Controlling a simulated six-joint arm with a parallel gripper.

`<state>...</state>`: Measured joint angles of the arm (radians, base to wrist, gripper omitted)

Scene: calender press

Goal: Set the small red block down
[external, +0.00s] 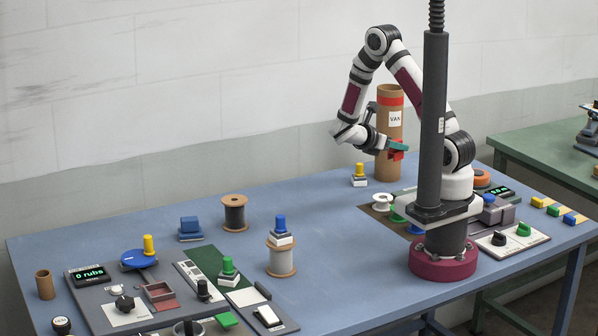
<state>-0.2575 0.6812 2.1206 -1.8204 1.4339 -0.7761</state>
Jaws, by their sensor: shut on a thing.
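My gripper (397,146) is at the front of a tall brown tube, well above the blue table. Its teal finger shows clearly. The small red block (396,155) is at the fingertips, and my gripper is shut on it. The block is held in the air, clear of the tabletop. The fingers partly hide it, and its exact tilt is too small to tell.
The tall brown tube (389,100) with a red band stands right behind my gripper. A yellow-topped stamp (359,176) is below left. A white spool (382,202) and a green piece (397,215) lie below. The blue table (325,205) has free room left of these.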

